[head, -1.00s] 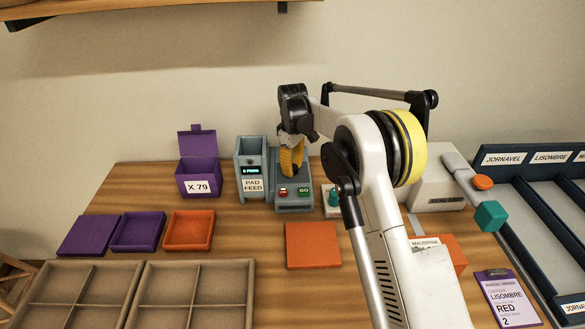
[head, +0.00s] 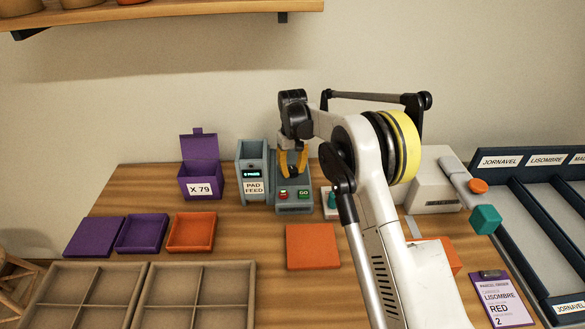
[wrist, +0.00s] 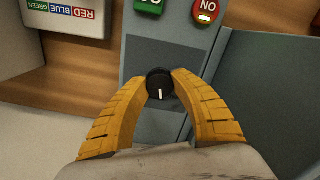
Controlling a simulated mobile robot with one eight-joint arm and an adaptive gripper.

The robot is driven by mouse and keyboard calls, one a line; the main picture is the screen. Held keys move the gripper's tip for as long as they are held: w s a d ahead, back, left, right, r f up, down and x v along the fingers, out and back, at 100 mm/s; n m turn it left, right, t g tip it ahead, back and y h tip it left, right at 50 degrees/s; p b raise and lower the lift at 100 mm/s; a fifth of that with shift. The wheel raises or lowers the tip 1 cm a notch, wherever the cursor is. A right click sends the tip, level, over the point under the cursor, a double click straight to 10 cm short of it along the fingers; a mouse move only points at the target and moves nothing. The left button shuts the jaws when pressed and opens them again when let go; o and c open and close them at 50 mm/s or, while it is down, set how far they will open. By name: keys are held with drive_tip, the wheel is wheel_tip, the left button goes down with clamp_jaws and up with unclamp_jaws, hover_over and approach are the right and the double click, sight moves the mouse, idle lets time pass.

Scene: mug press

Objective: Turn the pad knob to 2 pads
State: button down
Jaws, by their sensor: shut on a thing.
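The black pad knob (wrist: 159,88) sits on the grey panel of the pad feed machine (head: 252,160). In the wrist view its white mark points down the picture, towards my gripper's palm. My gripper (head: 293,172) is over the machine's right part, its yellow fingers pointing down. In the wrist view its two fingertips close on the knob from both sides. The knob is hidden in the head view. The small display (head: 252,174) is lit, but its number is too small to read. A green GO button (wrist: 149,3) and a red button (wrist: 207,10) lie beyond the knob.
A purple box marked X 79 (head: 201,184) stands left of the machine. A small white unit with a teal knob (head: 332,202) stands close on the right. Purple and orange trays, including an orange one (head: 191,232), and an orange square (head: 312,246) lie in front.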

sight(292, 169)
drive_tip(key=shift+m+p, duration=0.3)
drive_tip(key=shift+m, duration=1.3)
drive_tip(key=c, duration=1)
unclamp_jaws()
wheel_tip(292, 169, up, 12)
drive_tip(key=shift+r, duration=0.1)
